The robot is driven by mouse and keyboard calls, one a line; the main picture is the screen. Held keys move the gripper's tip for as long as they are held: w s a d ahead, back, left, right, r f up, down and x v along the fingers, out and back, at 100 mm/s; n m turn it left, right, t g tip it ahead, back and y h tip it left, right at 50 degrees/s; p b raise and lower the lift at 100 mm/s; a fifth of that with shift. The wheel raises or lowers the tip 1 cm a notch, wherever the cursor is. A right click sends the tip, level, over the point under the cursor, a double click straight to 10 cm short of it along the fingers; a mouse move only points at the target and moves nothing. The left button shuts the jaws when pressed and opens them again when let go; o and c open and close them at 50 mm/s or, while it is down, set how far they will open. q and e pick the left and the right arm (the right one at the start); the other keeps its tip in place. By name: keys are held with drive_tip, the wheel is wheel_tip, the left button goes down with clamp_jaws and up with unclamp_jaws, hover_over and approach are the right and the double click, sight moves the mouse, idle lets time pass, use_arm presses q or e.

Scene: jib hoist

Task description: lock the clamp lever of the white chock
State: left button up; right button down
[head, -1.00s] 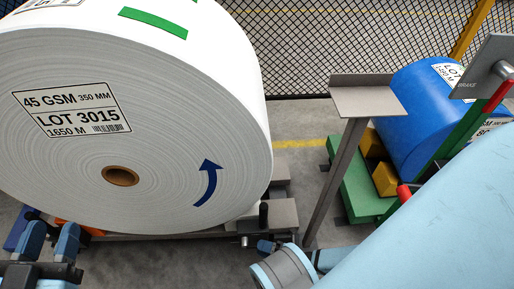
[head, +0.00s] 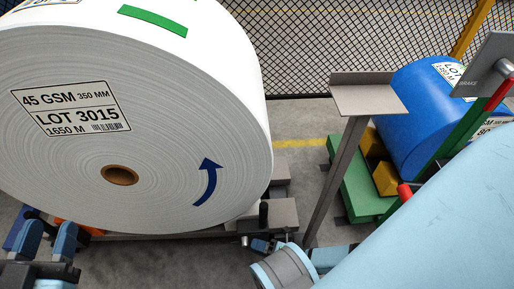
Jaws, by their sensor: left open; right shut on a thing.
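The large white roll (head: 200,110) fills the left of the head view and rests on a low grey stand. A grey chock (head: 280,215) sits against its lower right side, with a black upright handle (head: 263,214) on it. My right gripper (head: 262,245) is small in view, just below the chock. It is shut on what looks like the clamp lever (head: 245,241); its fingers and the chock hide most of the lever. My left gripper (head: 45,240) is open at the lower left, with both blue fingers apart and empty, in front of the roll's lower edge.
A grey post with a flat top plate (head: 368,95) stands right of the roll. A blue roll (head: 425,110) sits on a green stand (head: 360,190) with yellow chocks (head: 386,179). A mesh fence (head: 350,40) runs behind. My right arm covers the lower right.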

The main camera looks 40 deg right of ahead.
drive_tip(key=shift+f, duration=0.15)
drive_tip(key=c, duration=1.1)
unclamp_jaws()
use_arm(q)
drive_tip(key=shift+s+d+f+n+y+p, duration=0.15)
drive_tip(key=shift+s+d+n+y+p, duration=0.2)
drive_tip(key=shift+n+p, duration=0.45)
use_arm(e)
drive_tip(key=v, duration=1.3)
drive_tip(key=shift+s+d+f, duration=0.25)
drive_tip(key=shift+s+f, duration=0.05)
drive_tip(key=shift+f, duration=0.1)
use_arm(q)
drive_tip(key=shift+a, duration=0.1)
